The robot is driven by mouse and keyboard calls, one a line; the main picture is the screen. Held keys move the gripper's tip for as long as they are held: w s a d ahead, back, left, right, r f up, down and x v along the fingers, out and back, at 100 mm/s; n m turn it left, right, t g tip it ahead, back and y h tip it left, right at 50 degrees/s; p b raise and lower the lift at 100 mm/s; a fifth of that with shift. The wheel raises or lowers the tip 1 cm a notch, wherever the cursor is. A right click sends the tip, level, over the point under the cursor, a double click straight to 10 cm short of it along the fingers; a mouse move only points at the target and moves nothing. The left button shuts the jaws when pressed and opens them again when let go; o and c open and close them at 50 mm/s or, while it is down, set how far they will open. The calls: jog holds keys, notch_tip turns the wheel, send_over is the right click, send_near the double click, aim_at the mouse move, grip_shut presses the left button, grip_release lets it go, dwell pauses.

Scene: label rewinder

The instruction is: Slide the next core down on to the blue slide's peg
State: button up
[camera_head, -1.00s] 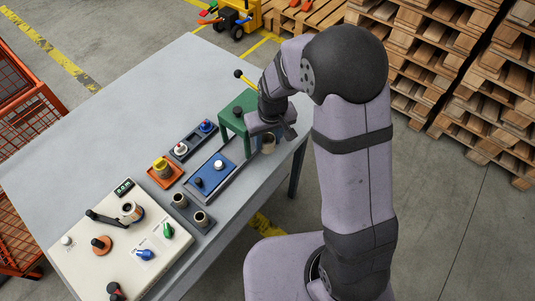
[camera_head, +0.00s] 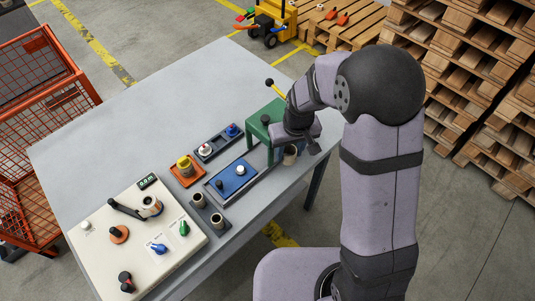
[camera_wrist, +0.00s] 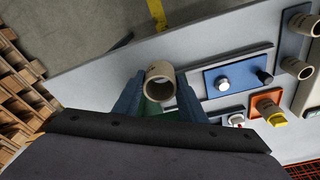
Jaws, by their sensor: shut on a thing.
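My gripper (camera_wrist: 159,98) is shut on a tan cardboard core (camera_wrist: 160,80), whose open end faces the wrist camera. In the head view the held core (camera_head: 290,155) shows below my gripper at the table's right edge, beside the green stand (camera_head: 262,127). The blue slide (camera_head: 229,183) sits in a grey rail left of the core. It carries a pale round post (camera_head: 240,170) and a black knob (camera_head: 219,184). In the wrist view the blue slide (camera_wrist: 243,77) lies right of the held core, clearly apart from it. The post has no core around it.
Two tan cores (camera_head: 199,200) (camera_head: 217,221) stand in a grey holder near the front edge. An orange block with a yellow knob (camera_head: 185,163) and a grey button strip (camera_head: 217,141) lie behind the slide. A cream control panel (camera_head: 180,262) is at left. The back of the table is clear.

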jog(key=s+a+r+n+p, duration=0.5)
jog(key=s+a+r+p, duration=0.1)
jog(key=a+r+p, duration=0.15)
send_over(240, 168)
jog(key=f, duration=0.2)
jog(key=shift+s+d+r+n+g+y+b, duration=0.1)
jog(key=shift+s+r+n+g+y+b, duration=0.1)
jog(key=shift+n+g+y+b, duration=0.15)
jog(key=shift+f, duration=0.2)
jog(key=shift+f+b, duration=4.2)
jog(key=shift+f, duration=1.1)
jog(key=shift+r, duration=0.1)
jog(key=o, duration=0.8)
